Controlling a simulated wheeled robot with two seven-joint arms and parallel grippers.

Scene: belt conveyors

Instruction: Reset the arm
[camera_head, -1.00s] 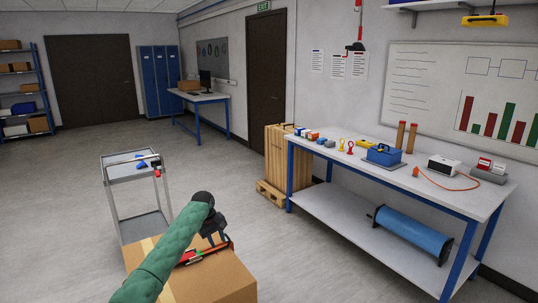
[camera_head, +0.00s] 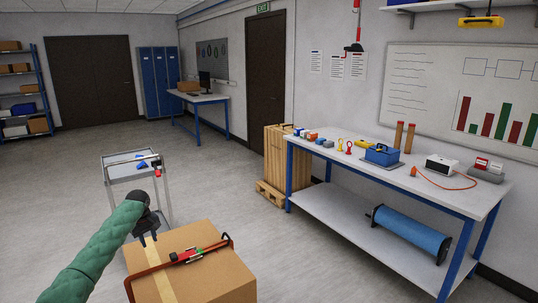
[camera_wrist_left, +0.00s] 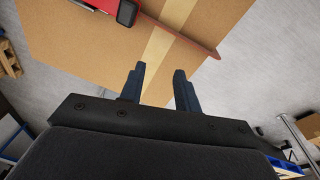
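My left gripper (camera_head: 148,238) is over the left part of a cardboard box (camera_head: 207,275). In the left wrist view its two dark fingers (camera_wrist_left: 158,85) are apart with nothing between them, and the box top (camera_wrist_left: 95,50) with its tape strip shows beyond. My green-sleeved left arm comes in from the lower left. My right gripper is in neither view.
A red-framed tool (camera_head: 187,256) lies on the box top, close to the gripper. A grey cart (camera_head: 133,172) stands behind the box. A workbench (camera_head: 405,181) with several tools is at right. The floor between is clear.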

